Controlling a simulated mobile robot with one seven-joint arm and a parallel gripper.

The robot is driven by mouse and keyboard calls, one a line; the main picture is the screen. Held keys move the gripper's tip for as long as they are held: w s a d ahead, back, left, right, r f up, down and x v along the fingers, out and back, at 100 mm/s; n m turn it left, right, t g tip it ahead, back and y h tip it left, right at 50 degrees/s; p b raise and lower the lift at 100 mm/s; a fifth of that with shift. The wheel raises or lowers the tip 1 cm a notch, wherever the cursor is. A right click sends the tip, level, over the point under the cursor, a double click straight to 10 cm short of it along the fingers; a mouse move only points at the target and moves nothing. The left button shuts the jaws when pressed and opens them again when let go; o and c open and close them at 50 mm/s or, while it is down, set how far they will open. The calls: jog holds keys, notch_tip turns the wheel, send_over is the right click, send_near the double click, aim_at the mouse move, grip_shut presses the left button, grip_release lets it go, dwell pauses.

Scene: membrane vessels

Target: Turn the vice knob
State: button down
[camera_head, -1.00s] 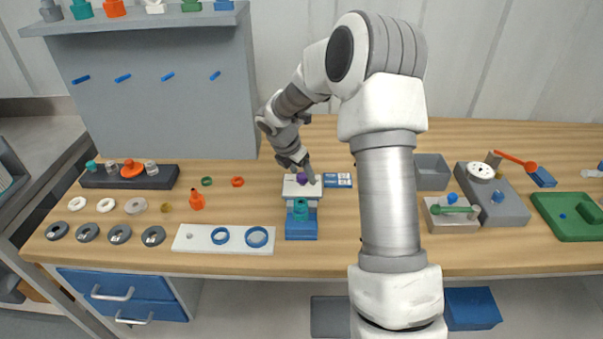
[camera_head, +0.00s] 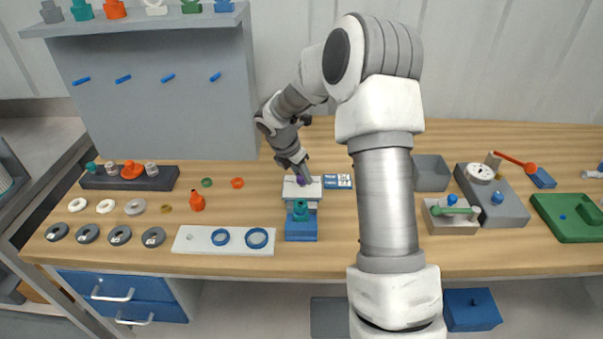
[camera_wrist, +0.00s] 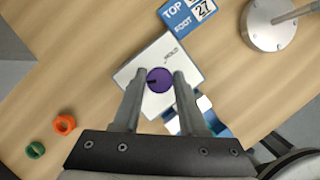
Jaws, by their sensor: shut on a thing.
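The purple vice knob (camera_wrist: 160,80) sits on top of a white block (camera_wrist: 140,66) with small dark lettering; a dark mark shows on the knob's left side. The block also shows in the head view (camera_head: 303,194), behind a blue base (camera_head: 301,231) with a teal part (camera_head: 300,209) on it. My gripper (camera_wrist: 159,76) reaches over the block from above, one finger on each side of the knob, and is shut on it. In the head view my gripper (camera_head: 302,174) partly hides the knob.
A blue-and-white label block (camera_wrist: 188,13) lies close beside the white block. A green ring (camera_head: 206,182) and an orange ring (camera_head: 237,183) lie to the left. A white plate (camera_head: 190,241) with blue rings is at front left. Bare wood separates these.

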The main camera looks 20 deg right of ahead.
jog(key=m+g+p, duration=0.1)
jog(key=m, duration=0.2)
jog(key=m+g+p, duration=0.1)
jog(key=m, duration=0.2)
jog(key=shift+w+r+h+p, duration=0.1)
jog(key=shift+h+p, duration=0.2)
jog(key=m+g, duration=0.1)
jog(key=m, duration=0.1)
jog(key=m+g+p, duration=0.1)
jog(key=m, duration=0.2)
jog(key=shift+w+m+y+p, duration=0.1)
jog(key=shift+m+y+p, duration=0.2)
jog(key=shift+y, duration=0.1)
jog(key=m+g+y, duration=0.1)
jog(key=m, duration=0.2)
jog(key=m+g+y, duration=0.1)
jog(key=m, duration=0.2)
jog(key=shift+d+p, duration=0.1)
jog(key=shift+p, duration=0.25)
jog(key=m+y, duration=0.1)
jog(key=m, duration=0.2)
jog(key=m+y, duration=0.1)
jog(key=m, duration=0.1)
jog(key=shift+m, duration=0.4)
jog(key=shift+c, duration=2.2)
grip_release()
jog(key=shift+w, duration=0.1)
